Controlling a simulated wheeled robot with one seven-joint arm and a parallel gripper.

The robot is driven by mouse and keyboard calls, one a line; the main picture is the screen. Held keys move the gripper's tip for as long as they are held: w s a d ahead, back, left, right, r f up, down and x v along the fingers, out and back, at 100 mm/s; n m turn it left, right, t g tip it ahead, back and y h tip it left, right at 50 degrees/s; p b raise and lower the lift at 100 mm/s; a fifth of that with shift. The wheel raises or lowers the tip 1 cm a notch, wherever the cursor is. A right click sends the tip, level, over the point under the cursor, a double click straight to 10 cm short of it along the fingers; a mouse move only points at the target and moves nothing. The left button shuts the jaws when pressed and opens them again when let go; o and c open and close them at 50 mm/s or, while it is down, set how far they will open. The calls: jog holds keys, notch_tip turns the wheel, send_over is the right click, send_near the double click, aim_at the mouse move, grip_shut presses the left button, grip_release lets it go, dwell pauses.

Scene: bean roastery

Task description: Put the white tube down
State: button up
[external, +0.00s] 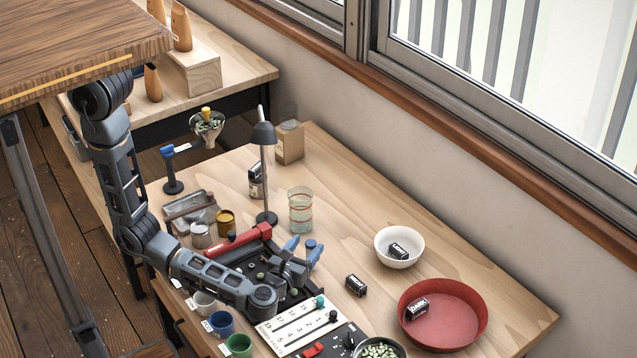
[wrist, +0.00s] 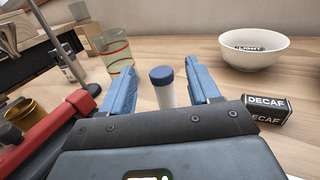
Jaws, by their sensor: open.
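The white tube with a blue cap (wrist: 163,88) stands upright on the table in the wrist view, between the two blue fingers of my gripper (wrist: 150,92). There is clear space between the tube and each finger. My gripper is open. In the external view, my gripper (external: 302,252) is low over the table beside the black device, and only the tube's blue cap (external: 311,244) shows clearly near the fingertips; the rest of the tube is mostly hidden by the fingers.
A glass with a red band (external: 300,212) stands behind my gripper. A DECAF block (external: 356,285) lies to the right. A white bowl (external: 399,238) and a red bowl (external: 470,330) each hold a block. The red-handled device (external: 243,239) is left of my gripper.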

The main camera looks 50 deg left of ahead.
jog(key=shift+r+p, duration=1.4)
jog(key=shift+r, duration=0.85)
jog(key=shift+c, duration=0.2)
